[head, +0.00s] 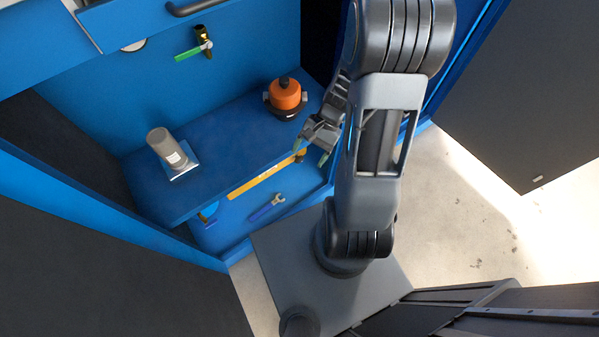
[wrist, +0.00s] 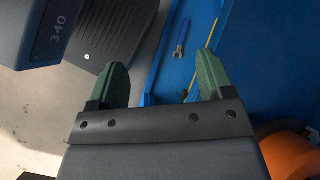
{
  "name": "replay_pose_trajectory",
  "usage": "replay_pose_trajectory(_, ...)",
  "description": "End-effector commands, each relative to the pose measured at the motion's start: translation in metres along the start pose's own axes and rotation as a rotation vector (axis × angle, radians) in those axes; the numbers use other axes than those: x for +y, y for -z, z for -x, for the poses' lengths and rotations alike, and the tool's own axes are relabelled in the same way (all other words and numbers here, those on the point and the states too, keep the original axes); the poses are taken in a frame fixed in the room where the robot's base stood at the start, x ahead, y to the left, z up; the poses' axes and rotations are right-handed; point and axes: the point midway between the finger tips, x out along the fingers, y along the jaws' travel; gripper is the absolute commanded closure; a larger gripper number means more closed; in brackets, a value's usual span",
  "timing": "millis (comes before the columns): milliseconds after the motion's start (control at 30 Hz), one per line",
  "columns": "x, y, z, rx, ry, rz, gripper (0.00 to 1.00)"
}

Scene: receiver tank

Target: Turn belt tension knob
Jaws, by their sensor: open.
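I cannot tell for certain which part is the belt tension knob. An orange round body with a black knob-like top (head: 285,96) stands at the back right of the blue shelf. Its orange side also shows at the lower right of the wrist view (wrist: 291,156). My gripper (head: 312,152) is open and empty, over the right front of the shelf, in front of and to the right of the orange body and apart from it. In the wrist view its two green fingers (wrist: 162,80) are spread wide.
A grey cylinder (head: 161,142) stands on a plate at the shelf's left. A green-handled brass valve (head: 204,45) is on the back wall. The blue shelf's middle (head: 225,130) is clear.

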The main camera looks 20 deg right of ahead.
Motion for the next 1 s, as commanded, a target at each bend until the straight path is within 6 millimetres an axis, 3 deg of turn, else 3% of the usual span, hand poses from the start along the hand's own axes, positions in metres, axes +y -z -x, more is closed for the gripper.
replay_pose_trajectory(33,0.013,0.036,-0.055,-0.096,0.064,-0.108,0.26)
replay_pose_trajectory(200,0.025,0.105,-0.156,-0.378,0.336,-0.468,0.26)
replay_pose_trajectory(400,0.035,0.196,-0.255,-0.652,0.733,-0.892,0.26)
replay_pose_trajectory(500,0.044,0.243,-0.290,-0.742,0.957,-1.083,0.26)
replay_pose_trajectory(600,0.056,0.286,-0.310,-0.786,1.189,-1.233,0.26)
replay_pose_trajectory(700,0.067,0.316,-0.311,-0.787,1.385,-1.315,0.26)
replay_pose_trajectory(800,0.076,0.336,-0.303,-0.775,1.535,-1.348,0.26)
replay_pose_trajectory(1000,0.081,0.355,-0.285,-0.755,1.696,-1.344,0.26)
